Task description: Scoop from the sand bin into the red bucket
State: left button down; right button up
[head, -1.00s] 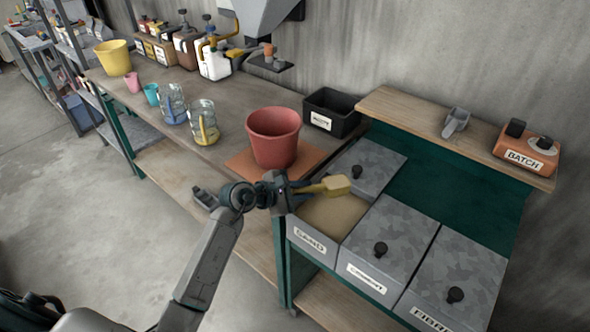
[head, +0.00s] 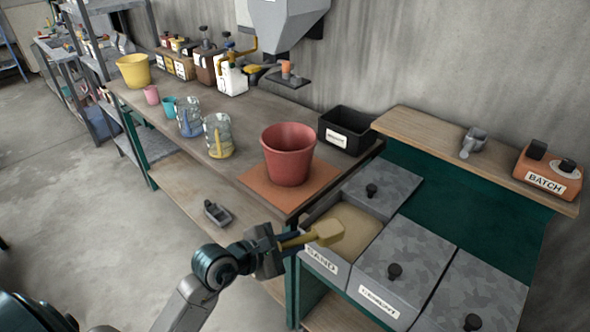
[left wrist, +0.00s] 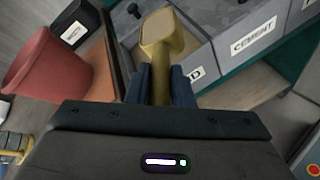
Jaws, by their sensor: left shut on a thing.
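My left gripper (head: 277,243) is shut on the handle of a yellow scoop (head: 326,232). The scoop's head is over the near left part of the open sand bin (head: 358,222), whose tan sand shows inside. In the left wrist view the scoop (left wrist: 160,40) points away between the fingers (left wrist: 161,84); I cannot tell if its bowl holds sand. The red bucket (head: 288,155) stands upright on an orange mat (head: 252,182) on the bench, behind the gripper. It also shows at the left of the left wrist view (left wrist: 45,75). My right gripper is not in view.
The cement bin (head: 402,265) and another grey bin (head: 478,290) are lidded, beside the sand bin. A black tray (head: 347,130) stands behind the bucket. Jugs (head: 219,135) and cups stand along the bench. A grey scoop (head: 473,142) and orange batch box (head: 548,172) are on the shelf.

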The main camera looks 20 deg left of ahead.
aim_at(289, 146)
jog(key=j+z, duration=0.1)
jog(key=z, duration=0.4)
jog(key=j+z, duration=0.15)
jog(key=z, duration=0.35)
jog(key=k+j+z, duration=0.15)
jog(key=j+z, duration=0.15)
jog(key=j, duration=0.15)
jog(key=k+j+z, duration=0.2)
jog(key=j+z, duration=0.15)
jog(key=k+j+z, duration=0.3)
jog(key=j, duration=0.15)
jog(key=k+j+z, duration=0.35)
jog(key=k+j, duration=1.65)
